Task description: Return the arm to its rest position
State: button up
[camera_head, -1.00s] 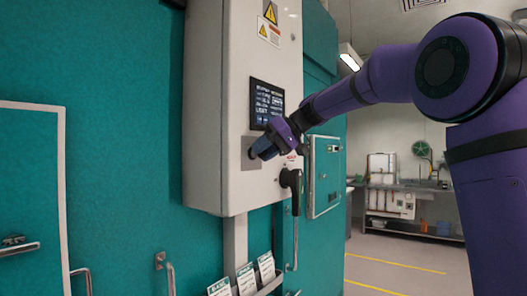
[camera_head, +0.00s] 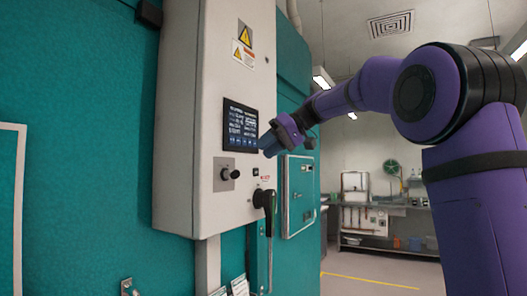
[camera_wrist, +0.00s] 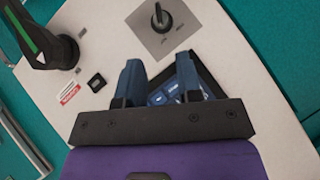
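My purple arm (camera_head: 425,95) reaches in from the right in the head view, bent at a large round joint. My gripper (camera_head: 266,146) is in front of the control box, just right of its dark screen (camera_head: 240,126). In the wrist view my gripper (camera_wrist: 160,75) has its two blue fingers apart with nothing between them. The black rotary knob (camera_head: 229,174) is below and left of my gripper, clear of it. The knob also shows at the top of the wrist view (camera_wrist: 162,18).
The pale control box (camera_head: 185,110) stands out from the teal chamber wall (camera_head: 90,120). Open floor (camera_head: 375,275) and a far workbench (camera_head: 390,205) are at right.

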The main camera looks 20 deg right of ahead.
dwell(0.3)
jog(key=s+f+m+h, duration=0.2)
jog(key=s+f+h, duration=0.2)
jog(key=s+f, duration=0.9)
jog(key=s+a+f+m+h, duration=0.1)
jog(key=s+f+h, duration=0.4)
jog(key=s+f, duration=0.9)
jog(key=s+m, duration=0.1)
jog(key=s, duration=0.6)
jog(key=shift+s+m, duration=0.15)
jog(key=shift+m, duration=0.15)
